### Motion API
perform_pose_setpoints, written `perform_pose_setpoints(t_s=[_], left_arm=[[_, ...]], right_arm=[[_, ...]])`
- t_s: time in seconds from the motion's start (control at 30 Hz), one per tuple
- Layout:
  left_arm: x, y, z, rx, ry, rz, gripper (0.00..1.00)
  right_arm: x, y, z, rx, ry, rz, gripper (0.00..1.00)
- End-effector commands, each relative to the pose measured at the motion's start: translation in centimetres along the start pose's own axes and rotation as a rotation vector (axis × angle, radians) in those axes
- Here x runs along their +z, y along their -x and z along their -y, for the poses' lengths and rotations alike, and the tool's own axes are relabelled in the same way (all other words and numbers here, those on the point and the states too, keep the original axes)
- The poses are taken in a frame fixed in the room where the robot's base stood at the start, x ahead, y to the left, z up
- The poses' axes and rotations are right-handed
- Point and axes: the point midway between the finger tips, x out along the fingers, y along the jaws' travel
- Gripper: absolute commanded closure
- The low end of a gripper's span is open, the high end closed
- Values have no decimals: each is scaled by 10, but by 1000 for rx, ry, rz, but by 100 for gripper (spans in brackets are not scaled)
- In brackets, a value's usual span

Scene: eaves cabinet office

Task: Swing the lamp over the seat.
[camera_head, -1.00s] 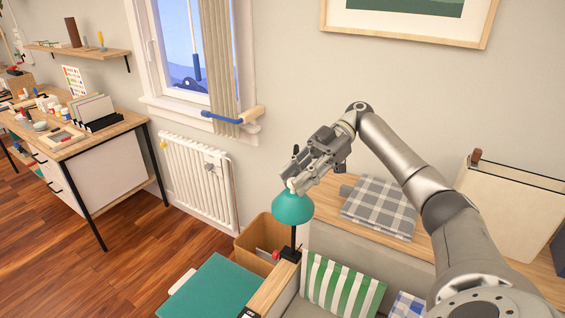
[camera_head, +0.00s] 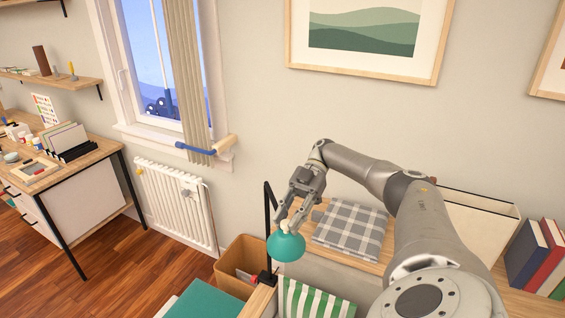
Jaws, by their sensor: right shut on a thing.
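The lamp has a teal shade (camera_head: 286,247) and a thin black post (camera_head: 268,220) that rises from a clamp (camera_head: 265,278) on a wooden edge. My right gripper (camera_head: 290,222) is shut at the top of the shade, on the lamp's head. The shade hangs just right of the post. The seat shows only in part at the bottom, with a green and white striped cushion (camera_head: 316,299) below and right of the shade. The rest of the seat is out of the frame or behind my right arm. My left gripper is not in view.
A grey checked folded blanket (camera_head: 350,229) lies on the wooden ledge behind the seat, close to my right gripper. A cardboard box (camera_head: 238,258) stands left of the clamp. A radiator (camera_head: 177,205) is on the wall. Books (camera_head: 540,258) stand at the far right.

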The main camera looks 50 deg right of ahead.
Motion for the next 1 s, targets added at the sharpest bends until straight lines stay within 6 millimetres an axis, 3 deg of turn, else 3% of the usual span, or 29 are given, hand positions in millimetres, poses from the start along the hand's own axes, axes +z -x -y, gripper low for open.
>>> perform_pose_setpoints(t_s=[0.43,0.47,0.6,1.0], left_arm=[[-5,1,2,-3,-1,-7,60],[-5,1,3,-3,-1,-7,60],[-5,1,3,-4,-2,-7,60],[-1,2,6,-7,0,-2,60]], right_arm=[[1,1,1,-2,1,1,100],[1,1,1,-2,0,1,72],[1,0,1,-2,0,1,54],[-4,3,1,-1,2,2,54]])
